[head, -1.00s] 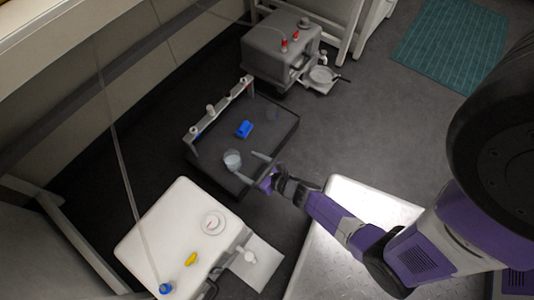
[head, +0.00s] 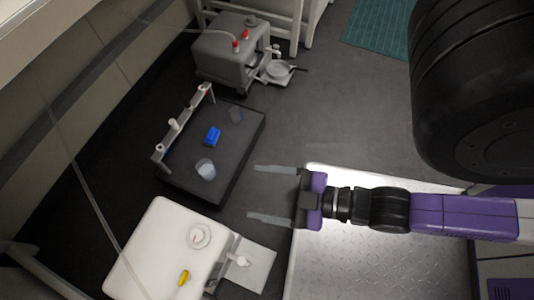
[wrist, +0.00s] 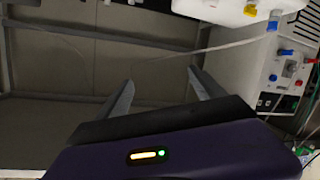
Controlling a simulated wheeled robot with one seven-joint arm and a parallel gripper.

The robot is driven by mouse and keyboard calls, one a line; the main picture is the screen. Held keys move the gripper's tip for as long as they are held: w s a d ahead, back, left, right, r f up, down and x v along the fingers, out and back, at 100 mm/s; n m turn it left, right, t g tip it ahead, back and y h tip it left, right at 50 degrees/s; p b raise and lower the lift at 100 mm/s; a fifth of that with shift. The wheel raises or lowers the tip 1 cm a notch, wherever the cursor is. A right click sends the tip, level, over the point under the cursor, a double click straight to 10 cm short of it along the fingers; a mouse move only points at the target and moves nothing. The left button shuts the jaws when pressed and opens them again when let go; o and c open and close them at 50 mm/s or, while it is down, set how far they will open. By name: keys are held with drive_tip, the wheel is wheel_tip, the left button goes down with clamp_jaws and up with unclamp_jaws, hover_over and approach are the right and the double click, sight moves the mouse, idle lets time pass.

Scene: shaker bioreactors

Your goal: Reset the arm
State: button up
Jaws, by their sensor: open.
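My gripper (head: 272,193) is open and empty in the head view. Its two long grey fingers point left, apart from each other, and nothing is between them. It is to the right of the black platform and above and right of the white bioreactor unit. My purple and black arm stretches to the right from it. In the wrist view my gripper (wrist: 158,92) shows both fingers spread, with bare wall or floor between them.
A black platform (head: 235,165) holds a clear beaker (head: 206,170) and a blue object (head: 212,136). A white unit (head: 150,245) with a yellow item (head: 184,278) stands at lower left. A grey unit (head: 222,55) stands at the back.

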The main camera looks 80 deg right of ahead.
drive_tip(key=r+m, duration=0.2)
drive_tip(key=r, duration=0.1)
drive_tip(key=s+a+r+m, duration=0.1)
drive_tip(key=r, duration=0.1)
drive_tip(key=shift+r+m+y, duration=0.1)
drive_tip(key=shift+m+y, duration=0.2)
drive_tip(key=shift+m, duration=0.1)
